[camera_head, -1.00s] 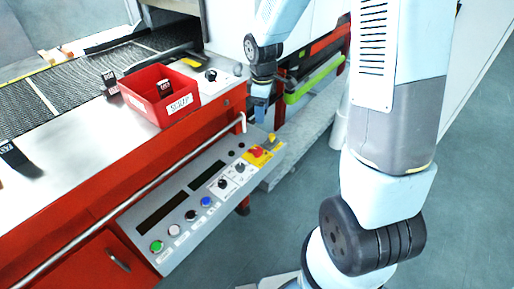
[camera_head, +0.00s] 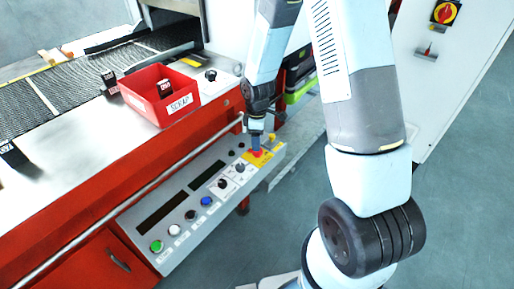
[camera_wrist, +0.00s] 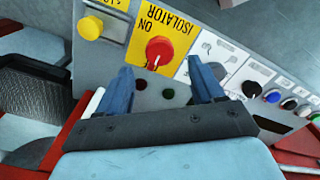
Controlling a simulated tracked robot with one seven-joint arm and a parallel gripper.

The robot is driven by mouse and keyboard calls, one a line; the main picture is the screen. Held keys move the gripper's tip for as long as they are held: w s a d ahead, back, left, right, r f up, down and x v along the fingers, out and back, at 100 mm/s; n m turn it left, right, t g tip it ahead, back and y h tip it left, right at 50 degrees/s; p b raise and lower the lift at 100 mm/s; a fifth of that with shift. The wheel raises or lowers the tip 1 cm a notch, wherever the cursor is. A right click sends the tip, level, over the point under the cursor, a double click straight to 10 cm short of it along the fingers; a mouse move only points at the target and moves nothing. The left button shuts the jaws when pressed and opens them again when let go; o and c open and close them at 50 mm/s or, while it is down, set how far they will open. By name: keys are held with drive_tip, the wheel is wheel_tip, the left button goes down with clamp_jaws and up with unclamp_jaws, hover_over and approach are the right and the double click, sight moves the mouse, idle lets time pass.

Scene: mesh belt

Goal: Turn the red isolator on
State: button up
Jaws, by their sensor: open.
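The red isolator (camera_wrist: 160,50) is a round red knob on a yellow plate lettered "ON" and "ISOLATOR". A short white mark shows on the knob's near side in the wrist view. In the head view the red isolator (camera_head: 258,153) shows at the far end of the sloping control panel (camera_head: 216,222), partly covered by my fingers. My gripper (camera_wrist: 160,68) is open and empty. Its two blue fingertips point at the panel, one to each side of the knob in the wrist view. I cannot tell whether they touch it. My gripper (camera_head: 256,146) is also seen from above.
A yellow button (camera_wrist: 90,28) sits left of the isolator. Several knobs and coloured buttons line the panel. A rail (camera_head: 150,187) runs along the red machine. A red scrap bin (camera_head: 150,98) stands above. Another red rotary switch (camera_head: 445,13) is on the white cabinet.

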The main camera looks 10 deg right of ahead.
drive_tip(key=shift+f, duration=2.6)
drive_tip(key=shift+c, duration=0.2)
drive_tip(key=c, duration=1)
